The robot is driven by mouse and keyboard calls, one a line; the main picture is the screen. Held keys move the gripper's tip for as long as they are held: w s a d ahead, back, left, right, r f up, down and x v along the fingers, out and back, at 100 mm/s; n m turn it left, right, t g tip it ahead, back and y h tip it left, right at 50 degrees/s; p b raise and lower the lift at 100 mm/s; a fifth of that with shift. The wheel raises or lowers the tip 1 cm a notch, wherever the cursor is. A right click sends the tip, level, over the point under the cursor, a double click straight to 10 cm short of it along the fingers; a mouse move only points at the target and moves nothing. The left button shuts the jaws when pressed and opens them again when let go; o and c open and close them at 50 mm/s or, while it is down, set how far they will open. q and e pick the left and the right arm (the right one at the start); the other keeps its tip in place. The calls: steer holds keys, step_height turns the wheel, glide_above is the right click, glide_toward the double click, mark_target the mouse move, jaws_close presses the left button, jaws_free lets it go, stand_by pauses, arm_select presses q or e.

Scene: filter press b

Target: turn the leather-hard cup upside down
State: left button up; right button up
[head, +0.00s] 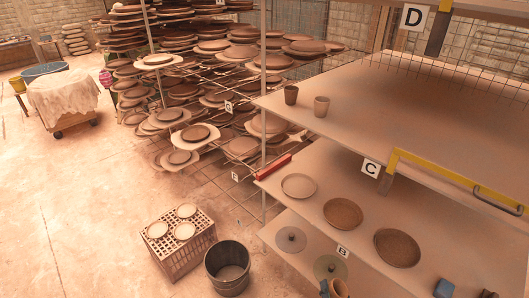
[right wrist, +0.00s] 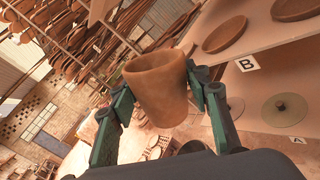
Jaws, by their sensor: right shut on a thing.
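A brown clay cup (right wrist: 157,88) fills the middle of the right wrist view. My right gripper (right wrist: 160,90) is shut on it, with one finger on each side of its wall. The cup's wider end is towards the top of that view and its narrower end towards my wrist. I cannot tell surely from this angle whether it is upright in the room. In the head view the cup (head: 340,288) shows at the bottom edge, in front of the lower shelf, with only a little of the gripper beside it. My left gripper is not in view.
A bucket (head: 228,268) and crate (head: 180,255) stand left on the floor.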

steer(key=m+p, duration=0.1)
steer(key=m, duration=0.4)
steer(key=shift+m, duration=0.6)
steer(key=shift+o, duration=0.2)
steer(key=m+p, duration=0.1)
steer(key=m, duration=0.2)
steer(key=shift+r+m, duration=0.1)
steer(key=shift+m, duration=1.4)
steer(key=shift+p, duration=0.3)
steer(key=m+p, duration=0.1)
steer(key=m, duration=0.3)
steer(key=shift+r+p, duration=0.1)
steer(key=shift+p, duration=0.3)
steer(key=shift+f+m, duration=0.2)
steer(key=shift+m, duration=0.8)
